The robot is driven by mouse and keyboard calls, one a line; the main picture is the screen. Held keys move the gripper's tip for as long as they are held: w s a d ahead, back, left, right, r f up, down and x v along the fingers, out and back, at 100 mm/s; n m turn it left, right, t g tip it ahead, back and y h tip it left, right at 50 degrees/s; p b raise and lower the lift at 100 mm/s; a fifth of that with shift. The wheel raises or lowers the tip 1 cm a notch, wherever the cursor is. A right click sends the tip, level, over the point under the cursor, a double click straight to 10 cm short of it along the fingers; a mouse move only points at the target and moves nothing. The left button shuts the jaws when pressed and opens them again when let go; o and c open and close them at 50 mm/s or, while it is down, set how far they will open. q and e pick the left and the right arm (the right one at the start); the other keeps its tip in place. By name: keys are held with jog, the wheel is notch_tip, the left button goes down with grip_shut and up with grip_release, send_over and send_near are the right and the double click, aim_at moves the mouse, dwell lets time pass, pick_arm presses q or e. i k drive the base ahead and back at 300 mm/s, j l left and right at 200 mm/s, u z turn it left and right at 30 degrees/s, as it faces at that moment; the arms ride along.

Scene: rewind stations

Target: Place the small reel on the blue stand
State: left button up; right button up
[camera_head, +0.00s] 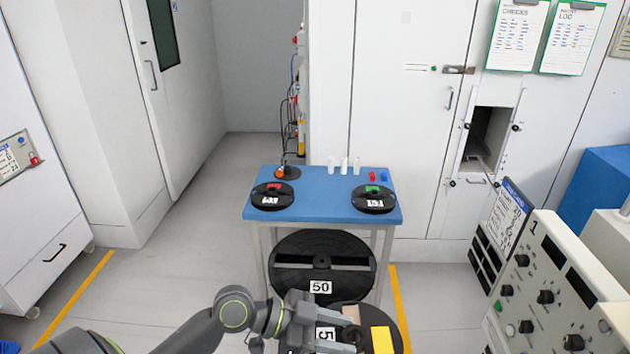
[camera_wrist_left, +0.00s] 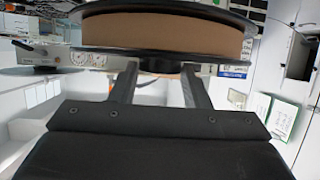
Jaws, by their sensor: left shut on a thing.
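My left gripper (camera_head: 352,338) is shut on a black-flanged reel (camera_head: 398,325) with a yellow patch, low at the bottom of the head view. In the left wrist view my gripper's two fingers (camera_wrist_left: 158,70) reach the hub of this reel (camera_wrist_left: 165,35), which shows a brown wound band between black flanges. The arm and the frame edge hide part of the reel. A blue-topped table (camera_head: 320,212) stands ahead of the gripper; I see no separate blue stand. My right gripper is not in view.
The table holds a red-marked reel (camera_head: 262,200), a green-marked reel (camera_head: 372,204), several white bottles (camera_head: 344,164) and an orange-topped item (camera_head: 280,173). A big reel (camera_head: 300,256) labelled 50 is beneath. A control console (camera_head: 545,290) is at right. The table's middle is clear.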

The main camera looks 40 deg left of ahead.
aim_at(323, 199)
jog(key=i+j, duration=1.25)
jog(key=i, duration=0.05)
